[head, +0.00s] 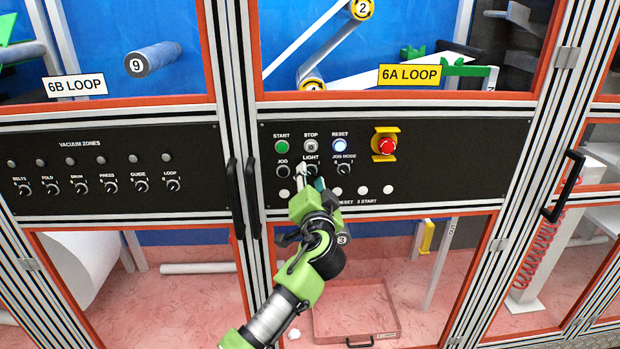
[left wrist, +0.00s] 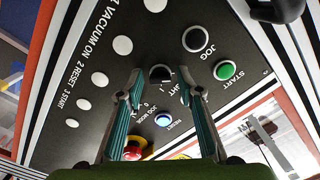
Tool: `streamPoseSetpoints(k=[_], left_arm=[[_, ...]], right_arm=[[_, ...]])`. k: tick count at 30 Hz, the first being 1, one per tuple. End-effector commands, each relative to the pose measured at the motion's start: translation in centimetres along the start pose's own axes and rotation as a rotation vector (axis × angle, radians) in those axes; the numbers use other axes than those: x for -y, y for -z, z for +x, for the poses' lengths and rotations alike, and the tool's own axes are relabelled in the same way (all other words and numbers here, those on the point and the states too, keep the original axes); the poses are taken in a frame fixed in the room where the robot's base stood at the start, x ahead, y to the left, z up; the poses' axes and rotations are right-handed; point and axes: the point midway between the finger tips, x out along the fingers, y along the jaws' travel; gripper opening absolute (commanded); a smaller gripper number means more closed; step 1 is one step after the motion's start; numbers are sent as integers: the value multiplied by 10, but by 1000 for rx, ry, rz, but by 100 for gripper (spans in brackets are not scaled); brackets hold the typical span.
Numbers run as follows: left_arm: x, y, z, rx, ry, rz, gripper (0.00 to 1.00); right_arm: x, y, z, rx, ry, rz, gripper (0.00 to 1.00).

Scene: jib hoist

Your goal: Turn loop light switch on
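The black control panel (head: 440,168) under the 6A LOOP sign carries the LIGHT knob, in the lower row between JOG and JOG MODE. In the left wrist view the black LIGHT knob (left wrist: 160,74) shows between the tips of my left gripper (left wrist: 164,88). In the head view my left gripper (head: 309,178) reaches up to the panel and covers most of this knob. Its two fingers are apart, one on each side of the knob. I cannot tell whether they touch it. My right gripper is not in view.
Close by are the green START button (head: 281,146), the lit RESET button (head: 340,146), the JOG MODE knob (head: 344,169) and the red emergency stop (head: 386,146). Black door handles (head: 251,198) stick out to the left. The vacuum zones panel (head: 110,165) is further left.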

Motion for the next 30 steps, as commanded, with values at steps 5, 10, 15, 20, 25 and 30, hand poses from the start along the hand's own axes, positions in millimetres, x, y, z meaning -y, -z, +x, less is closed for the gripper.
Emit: streamPoseSetpoints(k=[5,10,15,20,25,30], left_arm=[[0,0,0,0,0,0,0],[0,-1,0,1,0,5,0],[1,-1,1,2,1,43,0],[2,-1,1,2,1,125,0],[3,0,1,2,1,262,0],[5,1,1,3,2,424,0]], right_arm=[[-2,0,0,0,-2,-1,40],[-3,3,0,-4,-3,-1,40],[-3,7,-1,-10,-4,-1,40],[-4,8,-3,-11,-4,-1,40],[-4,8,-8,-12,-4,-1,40],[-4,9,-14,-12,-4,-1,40]])
